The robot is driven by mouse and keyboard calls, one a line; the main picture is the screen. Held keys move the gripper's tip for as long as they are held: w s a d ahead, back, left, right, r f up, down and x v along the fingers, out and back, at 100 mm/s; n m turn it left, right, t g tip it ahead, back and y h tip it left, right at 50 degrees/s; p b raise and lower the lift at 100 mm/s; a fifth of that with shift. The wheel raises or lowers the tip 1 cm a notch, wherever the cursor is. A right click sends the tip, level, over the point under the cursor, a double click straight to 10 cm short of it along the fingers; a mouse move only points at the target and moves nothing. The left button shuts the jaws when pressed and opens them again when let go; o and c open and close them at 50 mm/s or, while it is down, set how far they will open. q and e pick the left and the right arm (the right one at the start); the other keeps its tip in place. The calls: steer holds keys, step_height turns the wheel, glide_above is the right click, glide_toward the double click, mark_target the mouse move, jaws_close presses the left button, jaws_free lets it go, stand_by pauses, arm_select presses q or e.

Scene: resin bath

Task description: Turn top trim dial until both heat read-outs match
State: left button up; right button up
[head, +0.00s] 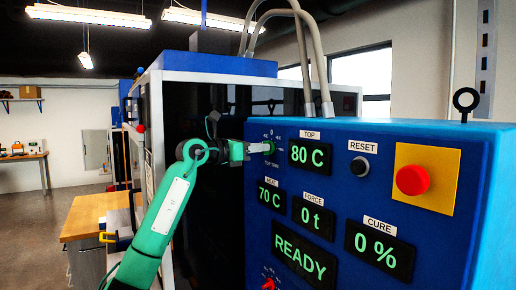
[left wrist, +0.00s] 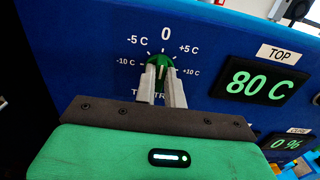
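The top trim dial (left wrist: 160,59) is a green knob on the blue panel, with a scale from -10 C through 0 to +10 C around it. My left gripper (left wrist: 161,80) has its two grey fingers on either side of the knob's grip and appears shut on it. The fingers partly hide the knob, and I cannot read its exact setting. In the head view the dial (head: 269,147) shows just past my left fingertips (head: 262,148). The TOP read-out (head: 311,155) shows 80 C. The lower heat read-out (head: 270,195) shows 70 C. My right gripper is not in view.
Right of the read-outs are a dark RESET button (head: 360,166) and a red mushroom button (head: 412,180) on a yellow plate. Below are the FORCE read-out (head: 313,215) at 0 t, CURE (head: 380,250) at 0 % and a READY display (head: 304,256). A wooden bench (head: 88,215) stands left.

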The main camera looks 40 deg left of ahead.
arm_select(q)
jaws_close()
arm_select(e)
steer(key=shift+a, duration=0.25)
arm_select(q)
steer(key=shift+a+f+n+p, duration=0.1)
steer(key=shift+n+p, duration=0.1)
steer(key=shift+n, duration=4.3)
steer(key=shift+a+f+n+p, duration=0.1)
steer(key=shift+n+p, duration=0.1)
steer(key=shift+n, duration=4.3)
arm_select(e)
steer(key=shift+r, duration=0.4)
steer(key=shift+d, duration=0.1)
arm_select(q)
steer(key=o, duration=0.6)
jaws_free()
steer(key=shift+o, duration=0.2)
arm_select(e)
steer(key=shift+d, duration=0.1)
